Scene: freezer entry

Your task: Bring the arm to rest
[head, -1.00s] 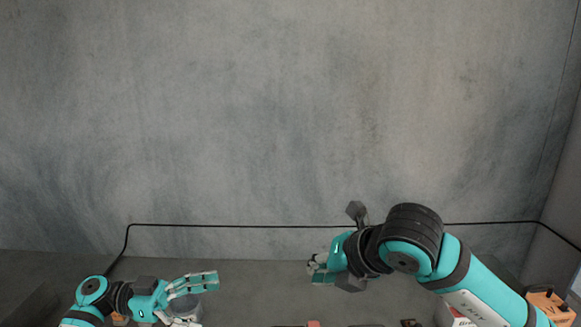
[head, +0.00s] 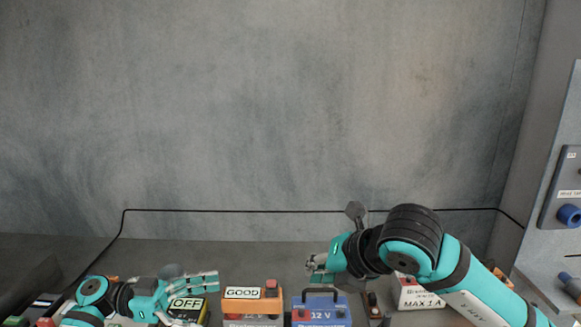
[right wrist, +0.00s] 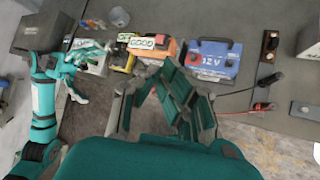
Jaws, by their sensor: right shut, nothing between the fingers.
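My right arm reaches in from the lower right in the head view. Its gripper (head: 314,268) is shut and empty, held above the bench near the middle. In the right wrist view its teal fingers (right wrist: 172,88) are close together with nothing between them. My left gripper (head: 200,298) is at the lower left in the head view, its fingers apart and empty, pointing right over the bench. It also shows at the left of the right wrist view (right wrist: 82,68).
On the bench (head: 240,255) stand an orange box marked GOOD (head: 251,302), a blue 12 V battery (head: 321,312), a box marked OFF (head: 188,309) and a white box marked MAX 1A (head: 418,292). A grey panel (head: 560,190) is on the right. A bare wall rises behind.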

